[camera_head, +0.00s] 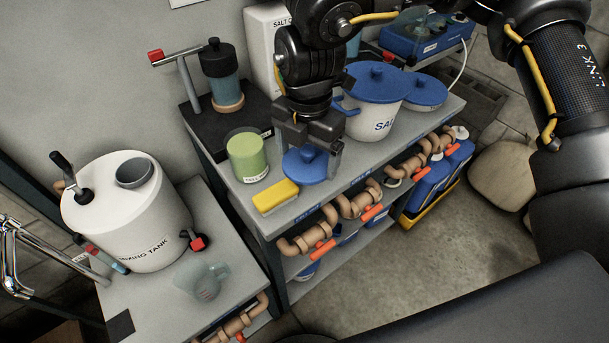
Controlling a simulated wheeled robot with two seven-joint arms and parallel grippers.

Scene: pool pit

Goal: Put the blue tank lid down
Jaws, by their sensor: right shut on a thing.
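The blue tank lid (304,169), round with a knob on top, is between the fingers of my right gripper (308,156), which is shut on it. The gripper points down over the front part of the grey shelf top (238,187). I cannot tell whether the lid touches the surface. The white mixing tank (112,220) stands on the lower bench at left, with a round grey opening (135,172) on top. My left gripper is not in view.
A yellow sponge (274,196) and a green jar (247,158) stand close left of the lid. A white salt tub (374,115) with a blue lid and another blue lid (428,92) are to the right. A clear jug (203,281) stands near the tank.

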